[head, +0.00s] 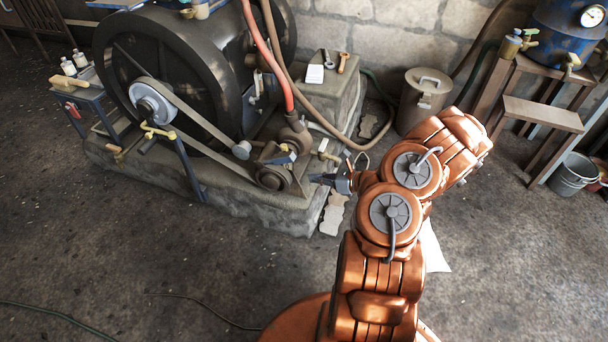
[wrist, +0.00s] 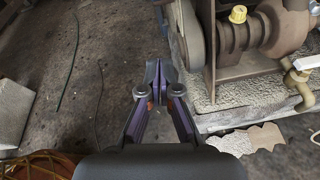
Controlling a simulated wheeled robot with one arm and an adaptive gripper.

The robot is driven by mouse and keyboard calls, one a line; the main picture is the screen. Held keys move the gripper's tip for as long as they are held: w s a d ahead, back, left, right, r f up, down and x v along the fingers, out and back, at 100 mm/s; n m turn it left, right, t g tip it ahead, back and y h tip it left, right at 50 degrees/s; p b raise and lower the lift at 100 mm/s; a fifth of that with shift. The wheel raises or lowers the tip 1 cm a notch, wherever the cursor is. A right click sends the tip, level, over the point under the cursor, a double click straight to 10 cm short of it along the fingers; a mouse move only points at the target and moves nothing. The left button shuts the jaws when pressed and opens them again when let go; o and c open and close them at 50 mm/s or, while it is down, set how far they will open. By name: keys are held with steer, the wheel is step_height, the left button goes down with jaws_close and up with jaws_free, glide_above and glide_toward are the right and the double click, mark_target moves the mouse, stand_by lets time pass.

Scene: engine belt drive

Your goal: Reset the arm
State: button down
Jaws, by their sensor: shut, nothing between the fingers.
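My orange arm reaches up from the bottom of the head view and bends to the left. My gripper (head: 318,179) points left, just in front of the right end of the engine's concrete plinth. In the wrist view my gripper (wrist: 159,72) is shut, with its fingertips together and nothing between them. The gripper appears apart from the small pulley (head: 272,178) and the belt (head: 205,125). The belt runs from the hub (head: 151,104) of the large flywheel (head: 190,60) down to that small pulley.
The pump housing (wrist: 262,30) and plinth edge (wrist: 240,113) are close on the right in the wrist view. A lidded bin (head: 424,100), a wooden stand (head: 540,115) and a bucket (head: 573,175) stand at right. The floor at lower left is clear except for thin cables (head: 60,315).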

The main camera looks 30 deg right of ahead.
steer(key=shift+v, duration=1.6)
steer(key=shift+a, duration=0.15)
steer(key=a+r+n+g+y, duration=0.6)
steer(key=a+r+n, duration=0.75)
steer(key=a, duration=0.65)
steer(key=s+a+r+n+g+h, duration=0.5)
steer(key=s+a+r+n+g, duration=0.4)
steer(key=s+a, duration=0.35)
steer(key=s+d+r+n+h, duration=0.2)
steer(key=s+d+n+h, duration=0.15)
steer(key=s, duration=0.45)
steer(key=s+d+r+n+h, duration=0.1)
steer(key=s+d+n+h, duration=0.2)
steer(key=s+n+h, duration=0.35)
step_height(320, 180, up, 26)
steer(key=s+m+t+y+p, duration=0.1)
steer(key=s+p, duration=0.1)
steer(key=p, duration=2.2)
steer(key=shift+p, duration=0.35)
